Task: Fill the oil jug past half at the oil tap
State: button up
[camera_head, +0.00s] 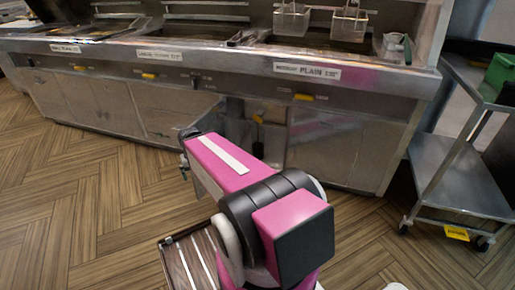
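My pink and black arm reaches forward toward an open cabinet bay (258,135) under the frying range. A yellow-handled fitting (258,119) hangs in the bay; it may be the oil tap, but it is too small to be sure. Only a small dark part of my gripper (186,136) shows at the far left end of the arm. My arm hides its fingers, so I cannot see whether it holds anything. I cannot make out the oil jug in this view.
The steel range (345,150) spans the back, with labelled vats and two fry baskets (291,20) above. A steel cart (455,178) on wheels stands at the right, with a green container (500,72) on top. The wooden floor at the left (80,200) is clear.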

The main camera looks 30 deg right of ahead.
aim_at(256, 118)
jog(key=i+l+z, duration=0.15)
jog(key=z, duration=0.2)
jog(key=i+z, duration=0.15)
jog(key=z, duration=0.2)
jog(key=i+l+z, duration=0.1)
jog(key=z, duration=0.25)
jog(key=i, duration=0.1)
